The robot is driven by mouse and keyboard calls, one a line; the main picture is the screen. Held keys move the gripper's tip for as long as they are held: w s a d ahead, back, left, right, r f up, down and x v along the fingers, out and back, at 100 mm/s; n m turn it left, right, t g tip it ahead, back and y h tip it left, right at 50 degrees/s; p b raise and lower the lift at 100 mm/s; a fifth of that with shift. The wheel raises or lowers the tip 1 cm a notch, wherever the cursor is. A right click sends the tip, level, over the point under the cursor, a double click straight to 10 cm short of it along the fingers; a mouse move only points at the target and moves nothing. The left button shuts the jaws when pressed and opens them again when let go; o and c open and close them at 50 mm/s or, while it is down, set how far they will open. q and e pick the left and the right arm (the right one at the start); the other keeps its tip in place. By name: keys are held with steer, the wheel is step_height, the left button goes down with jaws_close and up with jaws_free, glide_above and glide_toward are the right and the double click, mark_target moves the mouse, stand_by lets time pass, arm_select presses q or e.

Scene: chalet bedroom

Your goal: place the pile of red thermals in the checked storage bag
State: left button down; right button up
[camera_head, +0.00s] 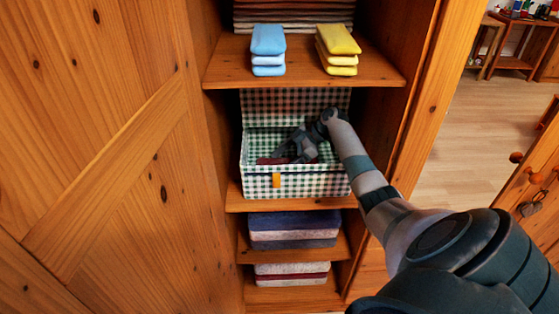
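The checked storage bag (313,184), green and white with an orange tab on its front, stands open on a middle wardrobe shelf, its lid raised at the back. A dark red patch, likely the red thermals (268,161), shows low inside the bag at its left. My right gripper (282,152) is inside the bag's opening, close above the red patch. Its fingers are small and dark, and I cannot tell whether they hold the red cloth. The gripper and wrist hide much of the bag's inside. My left gripper is not in view.
The shelf above holds a blue pile (268,48) and a yellow pile (338,50). Folded textiles (294,230) lie on the shelves below. A closed-looking wooden door panel (100,140) fills the left. Open floor (460,150) shows at the right, beside an open drawer-like wooden front (535,190).

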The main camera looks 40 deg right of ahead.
steer(key=p+v, duration=0.2)
steer(key=v, duration=0.5)
steer(key=shift+s+d, duration=0.1)
steer(key=shift+d, duration=0.05)
